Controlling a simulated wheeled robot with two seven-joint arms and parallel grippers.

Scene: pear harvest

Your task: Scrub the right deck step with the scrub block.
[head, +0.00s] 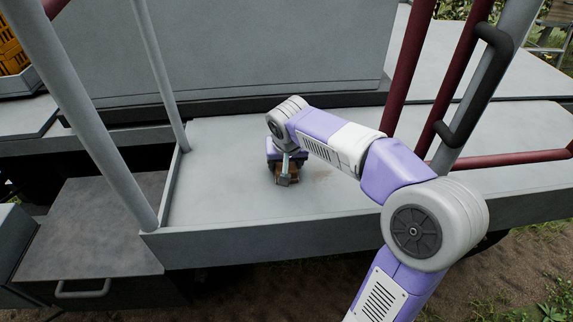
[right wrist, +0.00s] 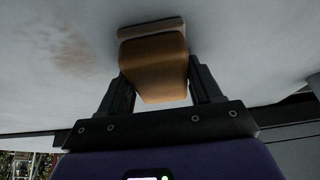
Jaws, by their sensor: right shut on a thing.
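The right deck step (head: 235,200) is a wide pale grey platform in the middle of the head view; it also fills the top of the right wrist view (right wrist: 250,50). A faint brown smudge (head: 321,176) marks it, showing left of the block in the right wrist view (right wrist: 70,52). My right gripper (head: 286,174) points down over the step, shut on the scrub block (right wrist: 155,72), an orange-brown block with a pale pad. The pad is at the step's surface; exact contact is hard to tell. The arm partly hides the block in the head view. My left gripper is out of view.
Grey posts (head: 85,115) stand at the step's left, dark red rails (head: 408,75) and a black handle (head: 478,90) at its right. A grey box wall (head: 220,45) rises behind. A lower box (head: 95,225) sits at left.

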